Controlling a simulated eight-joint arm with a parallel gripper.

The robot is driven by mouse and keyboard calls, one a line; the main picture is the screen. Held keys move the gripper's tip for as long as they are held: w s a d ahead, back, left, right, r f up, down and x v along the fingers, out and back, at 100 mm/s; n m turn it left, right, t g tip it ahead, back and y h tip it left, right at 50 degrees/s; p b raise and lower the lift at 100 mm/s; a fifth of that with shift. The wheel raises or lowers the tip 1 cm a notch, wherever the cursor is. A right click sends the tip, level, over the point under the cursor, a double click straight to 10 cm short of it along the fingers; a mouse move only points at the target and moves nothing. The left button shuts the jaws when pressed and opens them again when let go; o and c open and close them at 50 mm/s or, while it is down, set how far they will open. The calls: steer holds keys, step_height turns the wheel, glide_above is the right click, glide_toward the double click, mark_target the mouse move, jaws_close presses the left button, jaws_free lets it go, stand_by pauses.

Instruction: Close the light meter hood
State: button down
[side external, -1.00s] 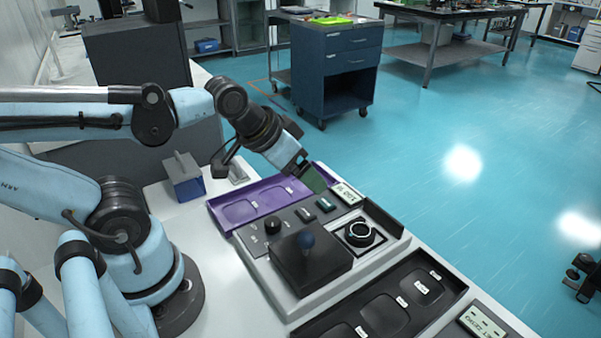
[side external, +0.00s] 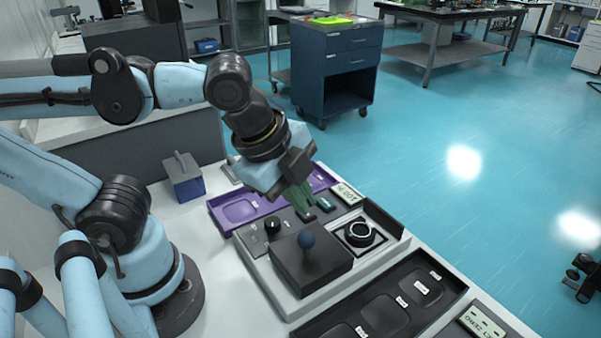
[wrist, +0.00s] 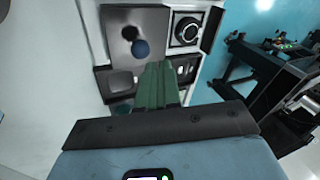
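The light meter (side external: 262,243) is a grey console on the white bench. The plate looks roughly flat; I cannot tell whether the hood is fully down. My gripper (side external: 305,206) has green fingers pressed together and empty, above the console's back edge, behind and apart from the knob. The fingers also show in the wrist view (wrist: 160,66).
A black ring dial (side external: 359,233) stands right of the hood, and a small black knob (side external: 272,225) stands left. A purple tray (side external: 240,210) lies behind the console and a black tray (side external: 385,313) in front. A blue-grey block (side external: 186,184) stands at the back left.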

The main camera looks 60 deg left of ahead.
steer(key=s+d+r+m+g, duration=0.1)
steer(key=s+d+r+m, duration=0.2)
steer(key=m, duration=0.5)
steer(key=m+y, duration=0.1)
steer(key=m, duration=1)
glide_above(291, 266)
steer(key=shift+f, duration=4.15)
steer(key=w, duration=1.2)
steer(key=shift+y, duration=0.3)
steer(key=shift+a, duration=0.1)
